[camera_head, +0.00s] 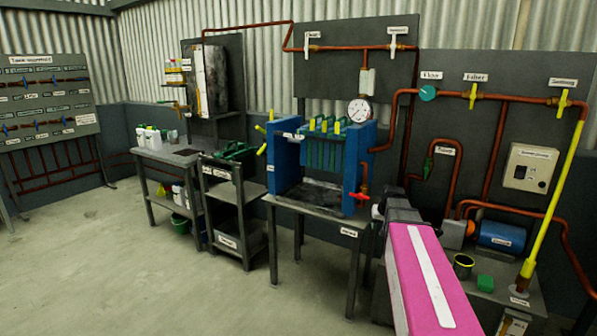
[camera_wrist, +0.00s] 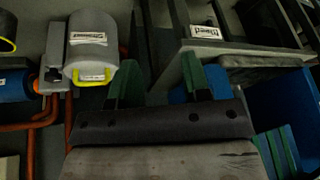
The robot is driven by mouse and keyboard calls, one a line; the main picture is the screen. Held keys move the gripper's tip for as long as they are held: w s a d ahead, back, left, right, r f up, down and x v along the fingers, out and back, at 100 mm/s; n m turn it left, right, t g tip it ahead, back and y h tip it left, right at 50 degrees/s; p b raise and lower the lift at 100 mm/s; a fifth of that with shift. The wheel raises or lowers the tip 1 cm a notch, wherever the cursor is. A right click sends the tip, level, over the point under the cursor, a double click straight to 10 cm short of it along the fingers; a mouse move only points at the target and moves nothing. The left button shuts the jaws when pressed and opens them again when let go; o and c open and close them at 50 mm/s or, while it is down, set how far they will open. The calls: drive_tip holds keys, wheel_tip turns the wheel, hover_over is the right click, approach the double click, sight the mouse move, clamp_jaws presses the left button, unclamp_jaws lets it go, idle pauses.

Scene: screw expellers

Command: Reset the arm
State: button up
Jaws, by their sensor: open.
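My gripper (camera_wrist: 160,80) shows in the wrist view as a dark body with two green fingers standing apart. It is open, and nothing shows between the fingers. In the head view my pink arm reaches in from the lower right. Its dark end is beside the right side of the blue press (camera_head: 357,160), near a red valve handle (camera_head: 360,195). My fingers cannot be made out there.
The press carries green plates and a gauge (camera_head: 360,110). Copper pipes (camera_head: 495,150) and a yellow pole (camera_head: 552,205) are right of my arm. Dark shelves (camera_head: 235,210) stand left of the press. Floor (camera_head: 120,270) at left is clear.

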drive_tip(key=s+a+f+g, duration=0.2)
drive_tip(key=s+a+f, duration=0.4)
drive_tip(key=s, duration=0.4)
drive_tip(key=s+a+f+n+g, duration=0.1)
drive_tip(key=s+a+f+g, duration=0.1)
drive_tip(key=s+a+f, duration=0.5)
drive_tip(key=s+f, duration=0.1)
drive_tip(key=s, duration=0.2)
drive_tip(key=shift+s+f+g+h, duration=0.3)
drive_tip(key=shift+s+f+g, duration=0.1)
